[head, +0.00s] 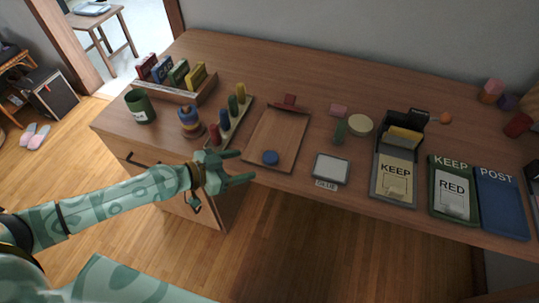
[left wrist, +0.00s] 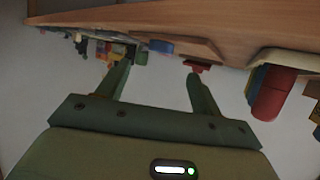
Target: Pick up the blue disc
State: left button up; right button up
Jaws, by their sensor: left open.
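The blue disc (head: 270,158) lies flat near the front edge of a shallow wooden tray (head: 272,128) on the desk. It also shows in the left wrist view (left wrist: 161,46), just beyond the space between the fingers. My left gripper (head: 245,165) is open and empty, just left of the disc at the desk's front edge, fingers pointing right toward it. In the left wrist view its two fingers (left wrist: 160,69) are spread apart with nothing between them. My right gripper is in neither view.
A peg rack (head: 223,134) with coloured pegs and a ring stack (head: 190,122) stand left of the tray. A red piece (head: 290,101) sits at the tray's back. A small framed pad (head: 331,168) lies right of it. Boxes marked KEEP and POST stand further right. The desk's back middle is clear.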

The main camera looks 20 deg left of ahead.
aim_at(270, 157)
pick_arm(q)
jog(key=x, duration=0.4)
jog(key=shift+a+f, duration=0.1)
jog(key=x, duration=0.5)
jog(key=shift+w, duration=0.15)
jog(key=shift+r, duration=0.25)
jog(key=c, duration=1.1)
